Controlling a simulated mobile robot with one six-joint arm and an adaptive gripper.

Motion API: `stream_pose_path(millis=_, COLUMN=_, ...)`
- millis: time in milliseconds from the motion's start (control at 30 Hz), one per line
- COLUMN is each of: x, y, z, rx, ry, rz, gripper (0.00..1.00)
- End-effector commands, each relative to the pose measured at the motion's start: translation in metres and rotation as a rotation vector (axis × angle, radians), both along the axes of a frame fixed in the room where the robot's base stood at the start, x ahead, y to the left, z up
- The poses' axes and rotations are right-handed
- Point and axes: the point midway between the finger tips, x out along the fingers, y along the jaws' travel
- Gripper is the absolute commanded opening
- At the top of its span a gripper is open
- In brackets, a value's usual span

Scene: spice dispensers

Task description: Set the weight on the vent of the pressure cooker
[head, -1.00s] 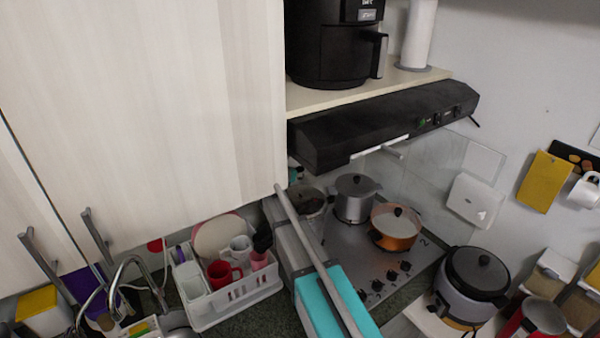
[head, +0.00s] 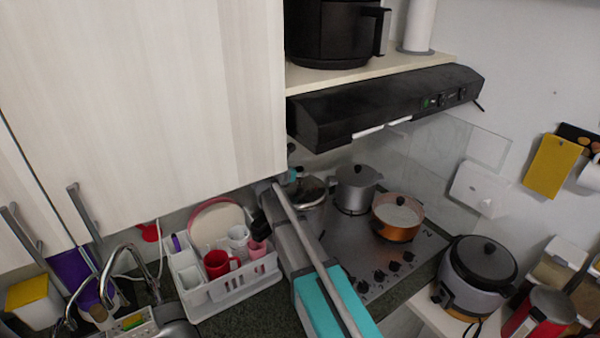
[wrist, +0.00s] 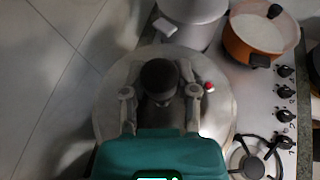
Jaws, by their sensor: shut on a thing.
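The pressure cooker (head: 312,197) is at the left end of the hob in the head view, partly behind my arm. In the wrist view its round grey lid (wrist: 112,103) lies under my gripper, with a small red part (wrist: 209,87) on its right side. My gripper (wrist: 160,85) is over the middle of the lid, its fingers on both sides of a dark round piece (wrist: 160,74), apparently the weight. The vent cannot be made out, and I cannot tell whether the piece touches the lid. In the head view my fingertips are hidden.
A grey pot (head: 355,187) and an orange pan (head: 396,217) stand on the hob (head: 355,245), right of the cooker. A black range hood (head: 390,105) hangs above. A white dish rack (head: 235,292) stands left of my arm, below a pale cabinet (head: 140,110).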

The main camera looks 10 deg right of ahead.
Motion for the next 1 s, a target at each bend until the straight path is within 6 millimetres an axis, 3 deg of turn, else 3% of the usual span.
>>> stream_pose_path(millis=1000, x=0.0, y=-0.001, z=-0.012, rx=0.0, ry=0.0, rz=-0.001, gripper=0.0)
